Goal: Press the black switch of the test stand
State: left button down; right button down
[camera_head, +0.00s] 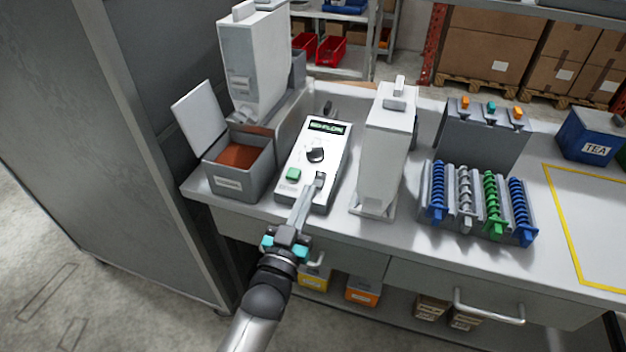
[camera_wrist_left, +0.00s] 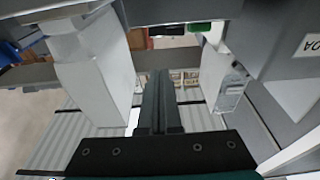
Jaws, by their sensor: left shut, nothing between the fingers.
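The test stand (camera_head: 326,146) is a white sloped box on the bench in the head view. It has a lit green display (camera_head: 327,127), a black knob (camera_head: 316,155) and a green button (camera_head: 293,174). The black switch (camera_head: 320,176) is at its lower right, partly hidden by my left gripper (camera_head: 314,186). That gripper is shut and empty, its fingertips at or just over the switch; I cannot tell whether they touch. In the left wrist view the closed fingers (camera_wrist_left: 158,78) point away and no switch can be made out. My right gripper is not in view.
A grey bin of brown powder (camera_head: 241,183) stands left of the stand under a tall dispenser (camera_head: 250,62). A white dispenser (camera_head: 386,150) stands close on the right. Farther right are coil dispensers (camera_head: 466,198), a TEA box (camera_head: 592,137) and a yellow-outlined clear area (camera_head: 595,220).

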pick_arm(q)
jog(key=v, duration=0.2)
jog(key=f+v, duration=0.1)
jog(key=v, duration=0.2)
jog(key=shift+s+f, duration=0.15)
jog(key=shift+f, duration=0.1)
jog(key=s+a+f+g+y, duration=0.1)
jog(key=s+a+f+g, duration=0.2)
jog(key=f, duration=0.7)
jog(key=s+a+f+g+y+b, duration=0.1)
jog(key=s+f+g, duration=0.2)
jog(key=s+f, duration=0.55)
jog(key=s+a+f+g+y, duration=0.2)
jog(key=a+f+g, duration=0.15)
jog(key=f, duration=0.85)
jog(key=s+a+f+g, duration=0.2)
jog(key=s+f+g, duration=0.1)
jog(key=s, duration=0.5)
jog(key=s+a+f+g+y, duration=0.1)
jog(key=s+a+f+g, duration=0.1)
jog(key=s+f, duration=0.4)
jog(key=s+a+f+n+g+y+b, duration=0.1)
jog(key=s+a+f+g, duration=0.2)
jog(key=s, duration=0.8)
jog(key=shift+s+a+f+g, duration=0.4)
jog(key=shift+a+f, duration=0.1)
jog(key=shift+f, duration=0.4)
jog(key=shift+w, duration=0.1)
